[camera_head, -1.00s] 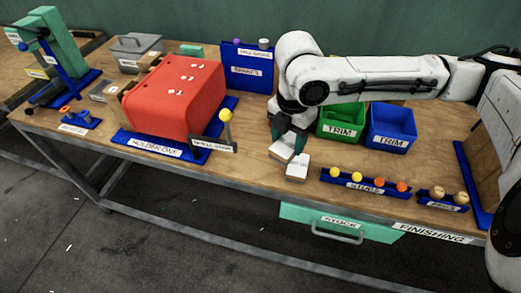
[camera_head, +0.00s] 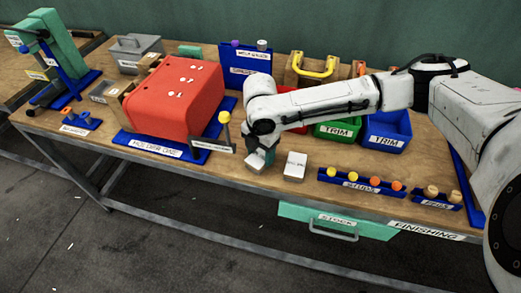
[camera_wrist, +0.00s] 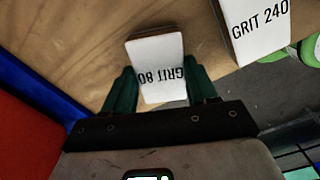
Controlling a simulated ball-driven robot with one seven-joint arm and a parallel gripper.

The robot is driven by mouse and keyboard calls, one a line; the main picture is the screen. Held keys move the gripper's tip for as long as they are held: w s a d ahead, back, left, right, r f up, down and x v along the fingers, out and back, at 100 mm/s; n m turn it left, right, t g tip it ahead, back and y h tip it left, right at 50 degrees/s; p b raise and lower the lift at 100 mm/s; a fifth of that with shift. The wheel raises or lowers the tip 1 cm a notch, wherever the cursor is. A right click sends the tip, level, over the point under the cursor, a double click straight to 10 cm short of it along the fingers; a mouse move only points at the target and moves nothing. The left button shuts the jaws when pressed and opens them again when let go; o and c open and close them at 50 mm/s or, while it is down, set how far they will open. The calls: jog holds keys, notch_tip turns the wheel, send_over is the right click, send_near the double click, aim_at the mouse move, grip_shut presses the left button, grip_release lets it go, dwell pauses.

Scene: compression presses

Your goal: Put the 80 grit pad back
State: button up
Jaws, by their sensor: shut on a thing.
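The 80 grit pad (camera_wrist: 156,52) is a small block with a white face marked "GRIT 80", upside down in the wrist view. My gripper (camera_wrist: 160,84) is shut on it, with a green finger on each side. In the head view the pad (camera_head: 256,166) shows as a pale block below my gripper (camera_head: 262,156), low over the bench near its front edge. I cannot tell whether it touches the wood. The 240 grit pad (camera_wrist: 258,24) lies apart from it, to the right, also in the head view (camera_head: 295,167).
The red holder (camera_head: 175,95) on its blue base (camera_head: 160,148) stands left of my gripper, with a yellow-ball post (camera_head: 224,118) close by. Green (camera_head: 338,129) and blue (camera_head: 387,131) trim bins stand right. A stubs rack (camera_head: 360,184) lines the front edge.

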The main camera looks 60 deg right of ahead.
aim_at(261, 155)
jog(key=shift+f, duration=0.15)
jog(key=o, duration=1)
notch_tip(261, 155, up, 12)
jog(key=shift+r+b, duration=0.2)
jog(key=shift+b, duration=0.4)
